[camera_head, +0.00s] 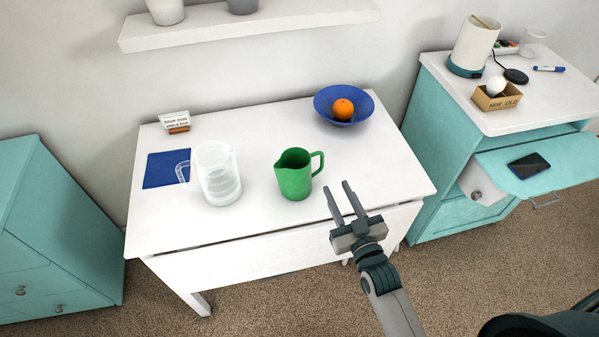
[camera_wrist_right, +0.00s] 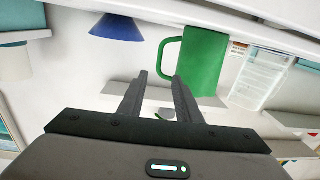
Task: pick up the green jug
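The green jug (camera_head: 293,178) stands upright on the white table (camera_head: 250,228), with its handle on the right side. It also shows in the right wrist view (camera_wrist_right: 206,62), just beyond the fingertips, with its handle to the left. My right gripper (camera_head: 347,186) is open and empty at the table's front edge, to the right of the jug and apart from it. Its two fingers (camera_wrist_right: 159,80) stand apart in the wrist view with nothing between them. My left gripper is not in view.
A clear jug (camera_head: 219,180) stands left of the green jug, beside a blue mat (camera_head: 163,170). A blue bowl (camera_head: 325,105) with an orange (camera_head: 343,109) sits behind right. A small sign (camera_head: 174,120) stands at the back left. The table's right front is clear.

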